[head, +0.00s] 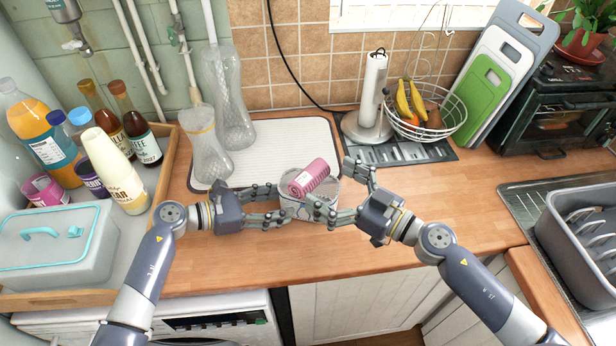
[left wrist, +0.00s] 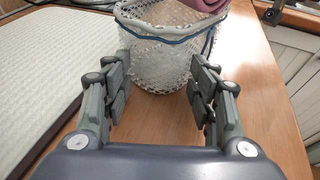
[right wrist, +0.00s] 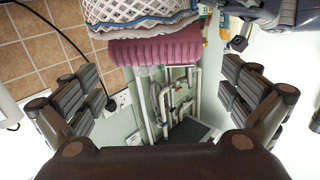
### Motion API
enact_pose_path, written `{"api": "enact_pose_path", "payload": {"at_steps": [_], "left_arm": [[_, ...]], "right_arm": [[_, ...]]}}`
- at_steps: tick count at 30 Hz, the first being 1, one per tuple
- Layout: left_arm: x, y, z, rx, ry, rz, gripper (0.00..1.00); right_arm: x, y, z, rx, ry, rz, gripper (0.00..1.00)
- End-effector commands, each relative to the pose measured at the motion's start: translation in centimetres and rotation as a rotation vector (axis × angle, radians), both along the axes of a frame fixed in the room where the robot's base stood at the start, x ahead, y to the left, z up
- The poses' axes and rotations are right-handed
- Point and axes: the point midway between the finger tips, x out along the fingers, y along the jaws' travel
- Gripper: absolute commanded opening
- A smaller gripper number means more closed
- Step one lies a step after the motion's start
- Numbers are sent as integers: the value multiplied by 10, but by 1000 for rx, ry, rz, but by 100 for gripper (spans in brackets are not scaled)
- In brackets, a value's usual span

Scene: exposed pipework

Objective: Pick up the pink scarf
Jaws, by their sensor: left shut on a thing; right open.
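The pink scarf (head: 310,177) is a ribbed roll lying tilted on top of a white mesh basket (head: 293,207) on the counter. In the left wrist view a corner of the scarf (left wrist: 207,5) shows above the basket (left wrist: 155,68) with its blue rim. My left gripper (head: 268,205) is shut on the basket from the left, its fingers at the near wall. My right gripper (head: 340,192) is open to the right of the basket. In the right wrist view, which is upside down, the scarf (right wrist: 155,48) lies beyond the open fingers, apparently apart from them.
A white draining mat (head: 270,150) with two clear vases (head: 208,140) lies behind. A paper towel holder (head: 370,105) and a wire fruit basket (head: 430,120) stand at the back right. A wooden tray (head: 165,170) with bottles is left. The counter right of my grippers is clear.

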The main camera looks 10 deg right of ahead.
Motion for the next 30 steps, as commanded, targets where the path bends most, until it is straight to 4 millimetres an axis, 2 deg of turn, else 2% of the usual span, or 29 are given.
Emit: {"api": "enact_pose_path", "payload": {"at_steps": [5,15,24,26,30], "left_arm": [[1,0,-1,1,-1,3,40],[1,0,-1,1,-1,3,40],[1,1,-1,2,0,4,39],[1,1,-1,2,0,3,39],[1,1,-1,1,-1,3,39]], "right_arm": [[8,8,0,0,0,1,100],[41,38,-4,0,-3,1,100],[45,42,-5,-2,-1,1,100],[44,42,-5,-2,-1,1,89],[44,42,-5,-2,-1,1,58]]}}
